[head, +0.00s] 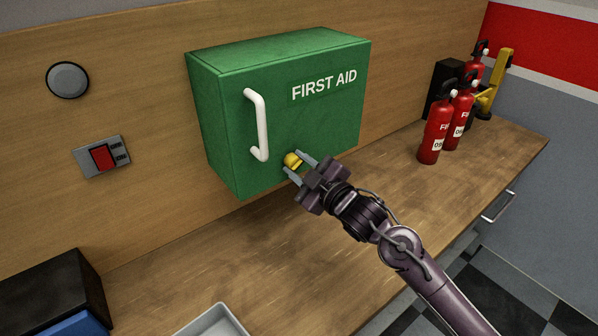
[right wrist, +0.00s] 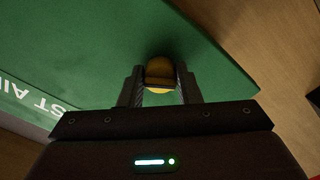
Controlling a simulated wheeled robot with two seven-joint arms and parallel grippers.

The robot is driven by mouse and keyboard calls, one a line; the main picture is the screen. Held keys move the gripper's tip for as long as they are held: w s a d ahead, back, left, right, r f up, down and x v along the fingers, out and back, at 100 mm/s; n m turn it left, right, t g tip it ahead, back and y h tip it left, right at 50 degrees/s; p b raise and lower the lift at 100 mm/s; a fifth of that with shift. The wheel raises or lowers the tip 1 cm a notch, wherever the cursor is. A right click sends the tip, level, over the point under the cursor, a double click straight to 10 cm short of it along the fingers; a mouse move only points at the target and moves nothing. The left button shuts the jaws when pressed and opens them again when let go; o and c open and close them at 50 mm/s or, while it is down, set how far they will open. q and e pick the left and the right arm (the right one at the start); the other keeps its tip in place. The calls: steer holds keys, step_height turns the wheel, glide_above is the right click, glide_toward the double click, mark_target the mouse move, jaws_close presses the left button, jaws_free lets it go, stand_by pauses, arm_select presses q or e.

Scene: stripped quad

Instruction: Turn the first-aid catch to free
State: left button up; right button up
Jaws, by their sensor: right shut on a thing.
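The green first-aid box (head: 240,130) is fixed on the wooden wall above the bench, with a white handle (head: 257,125) on its front. The yellow catch (head: 292,160) sits low on the front of the box, right of the handle. My right gripper (head: 295,168) is shut on the catch, with one finger on each side of it. In the right wrist view the catch (right wrist: 160,72) shows as a yellow knob between the two fingers, against the green front. The fingers partly hide it, and I cannot read its setting. My left gripper is not in view.
Red extinguishers (head: 434,138) stand on the bench (head: 390,185) at the right, near a yellow tool (head: 492,80). A red switch (head: 102,157) and a round grey button (head: 68,80) are on the wall at left. A grey tray (head: 215,322) lies at the front.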

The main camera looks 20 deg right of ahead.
steer(key=n+b, duration=0.4)
steer(key=n, duration=0.1)
steer(key=shift+f+n, duration=0.2)
steer(key=shift+n, duration=0.1)
steer(key=n+b, duration=0.3)
steer(key=n, duration=0.1)
steer(key=shift+b, duration=0.4)
steer(key=shift+r+n+b, duration=0.2)
steer(key=shift+n+b, duration=0.7)
steer(key=shift+n, duration=0.3)
steer(key=o, duration=1)
steer(key=shift+r, duration=0.1)
